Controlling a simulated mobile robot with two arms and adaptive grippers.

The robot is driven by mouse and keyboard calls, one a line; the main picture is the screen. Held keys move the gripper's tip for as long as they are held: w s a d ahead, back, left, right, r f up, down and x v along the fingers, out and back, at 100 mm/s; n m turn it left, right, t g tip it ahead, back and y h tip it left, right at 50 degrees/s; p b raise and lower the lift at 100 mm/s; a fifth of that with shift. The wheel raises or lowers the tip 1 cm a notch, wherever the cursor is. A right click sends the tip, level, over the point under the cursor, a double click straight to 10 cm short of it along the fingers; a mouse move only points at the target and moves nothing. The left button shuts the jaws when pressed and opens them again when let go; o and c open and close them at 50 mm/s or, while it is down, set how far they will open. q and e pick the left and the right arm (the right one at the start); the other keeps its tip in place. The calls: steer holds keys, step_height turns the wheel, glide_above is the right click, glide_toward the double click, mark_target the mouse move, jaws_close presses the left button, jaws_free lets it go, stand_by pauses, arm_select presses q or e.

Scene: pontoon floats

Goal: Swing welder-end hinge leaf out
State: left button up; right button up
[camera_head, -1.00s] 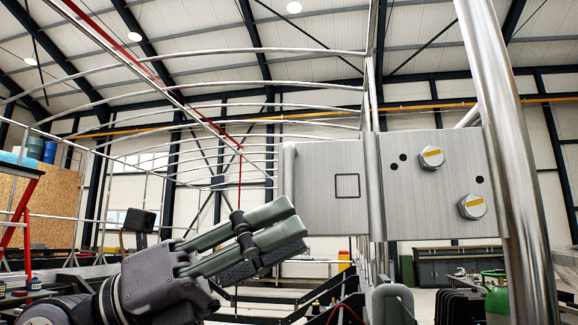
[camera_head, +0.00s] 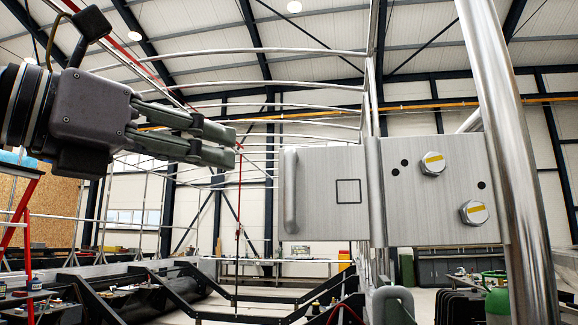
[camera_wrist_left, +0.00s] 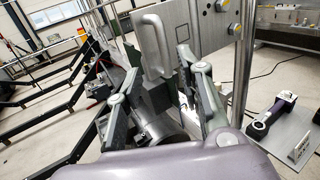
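The hinge leaf (camera_head: 328,168) is a flat brushed-metal plate with a small square outline, standing upright beside a vertical hinge barrel (camera_head: 376,190). A rounded upright grab handle (camera_head: 290,190) is at its left end. Right of the barrel is a second plate (camera_head: 440,205) with two yellow-marked bolts, against a thick steel post. My left gripper (camera_head: 234,147) is up and left of the handle, pointing right, apart from it. In the left wrist view its fingers are spread and empty, with the handle (camera_wrist_left: 154,44) beyond them. My right gripper is not seen.
Curved metal tubes span behind the leaf. Another grey handle (camera_head: 392,304) stands below the hinge. In the left wrist view a dark tool (camera_wrist_left: 272,112) lies at the right. Space left of the handle looks clear.

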mark_target(286, 171)
arm_select(q)
steer(key=p+x, duration=0.6)
steer(key=x, duration=0.7)
steer(key=shift+w+d+r, duration=0.15)
steer(key=shift+w+d, duration=0.05)
steer(key=shift+d, duration=0.15)
steer(key=shift+w+d, duration=0.45)
steer(key=shift+c, duration=0.4)
jaws_close()
